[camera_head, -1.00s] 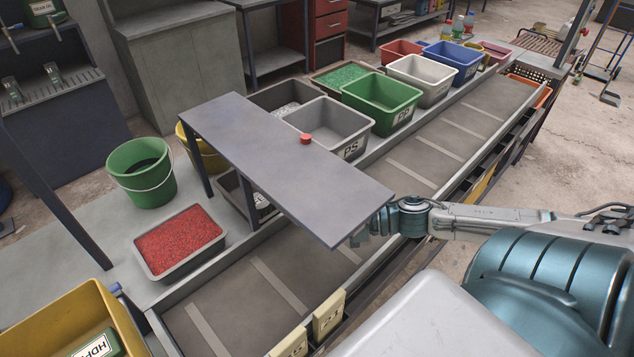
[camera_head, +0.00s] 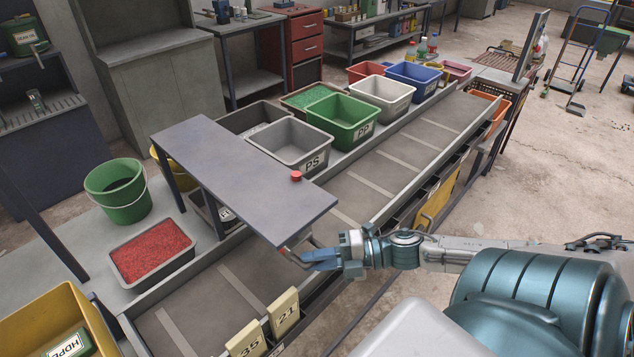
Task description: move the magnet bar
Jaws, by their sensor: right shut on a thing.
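My right gripper (camera_head: 302,257) is at the near end of a grey panel (camera_head: 225,160) that bridges the conveyor. Its fingers point left, just beyond the panel's near edge. It is shut on a thin piece with a reddish tip, which looks like the end of the magnet bar (camera_head: 285,251). The rest of the bar cannot be made out and may be hidden under the panel. My left gripper is not in view.
The conveyor (camera_head: 385,170) runs beneath the panel, with several bins behind it, including a grey PS bin (camera_head: 312,164) and a green PP bin (camera_head: 366,131). Yellow number tags (camera_head: 285,312) stand on its near rail.

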